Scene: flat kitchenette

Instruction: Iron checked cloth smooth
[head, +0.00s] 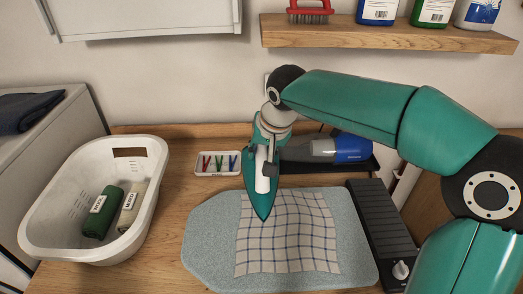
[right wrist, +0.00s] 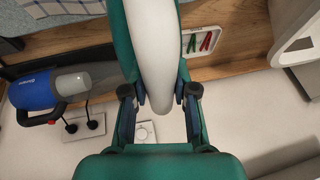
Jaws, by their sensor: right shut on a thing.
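The checked cloth (head: 300,235), cream with dark blue lines, lies on the blue-grey ironing pad (head: 207,245); its edges look slightly wavy. The teal iron (head: 262,207) has its pointed tip over the cloth's upper left part, with its rear reaching past the pad's back edge. I cannot tell whether its sole touches the cloth. My right gripper (head: 268,150) is shut on the iron's white handle, which also shows between the fingers in the right wrist view (right wrist: 155,65). The gripper hides part of the iron. My left gripper is not in view.
A white basket (head: 40,225) with rolled cloths stands at left. A small tray of coloured pegs (head: 216,163) and a blue-grey handheld vacuum (head: 350,149) lie behind the pad. A dark unit with a knob (head: 375,215) borders the pad's right. A shelf (head: 390,36) hangs above.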

